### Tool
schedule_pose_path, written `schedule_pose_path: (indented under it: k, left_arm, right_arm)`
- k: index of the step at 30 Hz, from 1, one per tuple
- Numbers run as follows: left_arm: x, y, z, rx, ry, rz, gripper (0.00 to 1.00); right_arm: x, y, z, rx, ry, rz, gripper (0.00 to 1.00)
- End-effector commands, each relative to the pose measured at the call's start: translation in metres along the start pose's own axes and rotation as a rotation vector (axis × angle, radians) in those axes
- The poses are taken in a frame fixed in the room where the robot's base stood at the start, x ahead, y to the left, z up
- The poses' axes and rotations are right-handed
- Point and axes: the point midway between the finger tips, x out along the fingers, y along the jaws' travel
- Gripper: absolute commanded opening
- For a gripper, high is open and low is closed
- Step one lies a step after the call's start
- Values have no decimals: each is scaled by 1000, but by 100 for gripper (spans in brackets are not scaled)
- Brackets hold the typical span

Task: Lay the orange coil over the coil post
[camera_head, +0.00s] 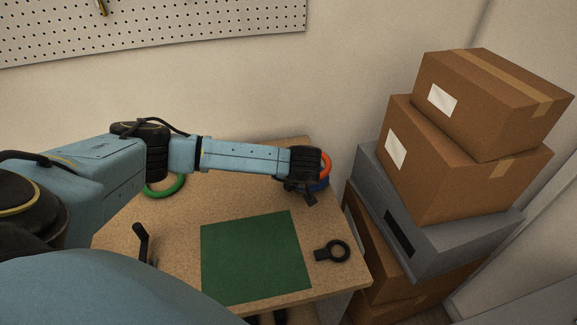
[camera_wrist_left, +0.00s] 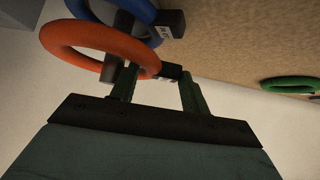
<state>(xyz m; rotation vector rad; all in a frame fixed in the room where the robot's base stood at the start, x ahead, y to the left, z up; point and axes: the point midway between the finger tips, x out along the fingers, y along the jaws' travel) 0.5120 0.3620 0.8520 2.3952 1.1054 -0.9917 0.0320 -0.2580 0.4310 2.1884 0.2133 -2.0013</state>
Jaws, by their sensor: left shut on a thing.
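The orange coil (camera_wrist_left: 75,55) is a thick ring with a dark labelled tag (camera_wrist_left: 170,71). My left gripper (camera_wrist_left: 158,77) is shut on the tag. In the head view the orange coil (camera_head: 326,162) shows behind my left gripper (camera_head: 308,195), at the table's far right corner. A dark post (camera_wrist_left: 109,69) pokes out past the orange band. The coil looks to be around the post, but I cannot tell for sure. A blue coil (camera_wrist_left: 140,9) sits lower, around the same post; it also shows in the head view (camera_head: 319,186). My right gripper is not in view.
A green coil (camera_head: 165,187) lies at the table's back left. Stacked boxes (camera_head: 465,165) stand close on the right. A pegboard (camera_head: 200,25) hangs behind.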

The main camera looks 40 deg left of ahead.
Motion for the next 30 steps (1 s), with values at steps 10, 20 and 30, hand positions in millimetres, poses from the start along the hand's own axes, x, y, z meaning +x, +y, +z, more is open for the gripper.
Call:
schedule_pose_path:
  k: [10,20,30]
  left_arm:
    - [8,0,8,-1,1,1,11]
    - [15,0,15,0,1,1,11]
    - [20,0,20,0,1,1,11]
  right_arm:
    - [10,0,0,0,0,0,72]
    - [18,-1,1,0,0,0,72]
    - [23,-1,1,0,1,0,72]
